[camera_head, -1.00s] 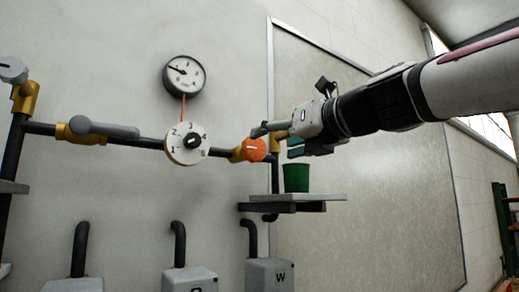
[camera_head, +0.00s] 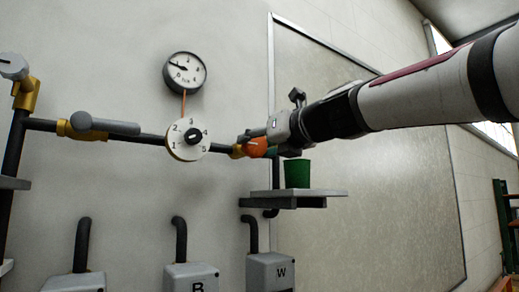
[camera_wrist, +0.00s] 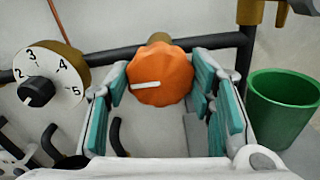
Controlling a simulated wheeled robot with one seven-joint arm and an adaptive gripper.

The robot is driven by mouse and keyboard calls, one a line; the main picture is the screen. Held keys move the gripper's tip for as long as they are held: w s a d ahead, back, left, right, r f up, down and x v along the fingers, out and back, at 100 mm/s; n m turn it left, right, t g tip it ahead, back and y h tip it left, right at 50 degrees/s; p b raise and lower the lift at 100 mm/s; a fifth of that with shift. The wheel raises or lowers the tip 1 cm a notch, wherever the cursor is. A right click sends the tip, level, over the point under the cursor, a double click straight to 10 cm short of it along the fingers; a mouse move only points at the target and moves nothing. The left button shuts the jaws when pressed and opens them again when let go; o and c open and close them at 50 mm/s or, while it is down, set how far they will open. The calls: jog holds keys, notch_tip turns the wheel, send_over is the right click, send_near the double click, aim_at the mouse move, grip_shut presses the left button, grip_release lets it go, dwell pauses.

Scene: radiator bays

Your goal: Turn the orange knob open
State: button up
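The orange knob (camera_head: 257,147) sits on a brass valve (camera_head: 238,151) on the dark horizontal pipe. In the wrist view the orange knob (camera_wrist: 160,76) is a faceted disc with a white line pointing left, close to level. My gripper (camera_head: 265,140) is at the knob in the head view. In the wrist view my gripper (camera_wrist: 163,88) is open, with teal-padded fingers on the left and right of the knob. A gap shows between the left pads and the knob; the right pads look very close to it, and I cannot tell whether they touch.
A white numbered dial (camera_head: 187,138) is left of the knob, below a round gauge (camera_head: 185,73). A green cup (camera_head: 297,174) stands on a grey shelf (camera_head: 310,193) below my gripper. A grey lever (camera_head: 108,126) is farther left. Grey boxes (camera_head: 270,272) with bent pipes are below.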

jog(key=shift+c, duration=1)
jog(key=shift+n, duration=0.3)
